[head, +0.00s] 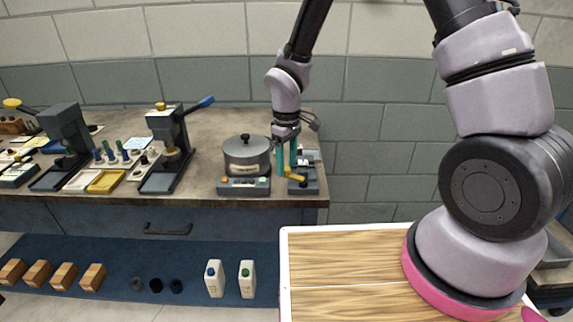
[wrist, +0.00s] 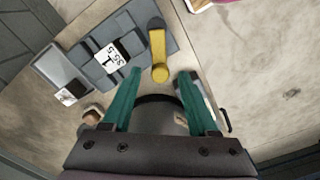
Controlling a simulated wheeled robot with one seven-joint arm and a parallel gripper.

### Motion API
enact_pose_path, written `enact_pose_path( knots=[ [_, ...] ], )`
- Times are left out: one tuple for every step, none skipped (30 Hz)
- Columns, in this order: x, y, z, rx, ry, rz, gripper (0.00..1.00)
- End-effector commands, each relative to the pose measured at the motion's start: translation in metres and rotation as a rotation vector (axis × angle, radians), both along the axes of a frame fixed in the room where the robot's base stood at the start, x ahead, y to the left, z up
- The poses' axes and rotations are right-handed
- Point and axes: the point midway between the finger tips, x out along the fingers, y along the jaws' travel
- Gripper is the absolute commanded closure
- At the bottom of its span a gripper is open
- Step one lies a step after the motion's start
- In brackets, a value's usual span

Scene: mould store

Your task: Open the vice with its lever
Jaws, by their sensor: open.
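The grey vice (head: 309,186) is at the right end of the bench and also shows in the wrist view (wrist: 128,67). A block with a white label (wrist: 107,50) sits between its grey parts; I cannot tell how tightly. The yellow lever (wrist: 157,45) is at the vice's side, and shows low by my fingers in the head view (head: 294,178). My gripper (wrist: 159,73) is open, its teal fingers pointing down at the bench.
A grey lidded pot (head: 246,160) stands close left of my gripper, with a button panel (head: 243,187) before it. Two lever presses (head: 168,150) (head: 64,145) and a yellow tray (head: 105,182) are further left. The bench's right edge is close by the vice.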

Motion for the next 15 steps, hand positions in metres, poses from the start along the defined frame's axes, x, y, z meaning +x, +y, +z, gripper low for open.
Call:
enact_pose_path(
  knots=[
    [-0.0004, -0.0001, -0.0039, -0.001, 0.001, 0.001, 0.41],
    [-0.0004, 0.0000, -0.0053, -0.001, 0.001, 0.001, 0.41],
    [-0.0003, 0.0001, -0.0065, 0.000, 0.000, 0.001, 0.41],
    [-0.0003, 0.0001, -0.0071, 0.000, 0.000, 0.001, 0.41],
    [-0.0003, 0.0001, -0.0074, 0.000, 0.000, 0.001, 0.41],
    [-0.0002, 0.0001, -0.0075, 0.000, 0.000, 0.000, 0.41],
    [-0.0002, 0.0001, -0.0075, 0.000, 0.000, 0.000, 0.41],
    [-0.0002, 0.0001, -0.0075, 0.001, -0.001, 0.000, 0.41],
    [-0.0002, 0.0001, -0.0074, 0.001, -0.001, 0.000, 0.41],
    [-0.0002, 0.0001, -0.0073, 0.001, -0.001, 0.000, 0.41],
    [-0.0002, 0.0001, -0.0073, 0.000, 0.000, 0.000, 0.41],
    [-0.0002, 0.0001, -0.0072, 0.000, 0.000, 0.000, 0.52],
    [-0.0001, 0.0000, -0.0072, 0.000, 0.000, 0.000, 0.64],
    [-0.0001, 0.0000, -0.0072, 0.000, 0.000, 0.000, 0.75],
    [-0.0001, 0.0000, -0.0072, 0.000, 0.000, 0.000, 0.90]
  ],
)
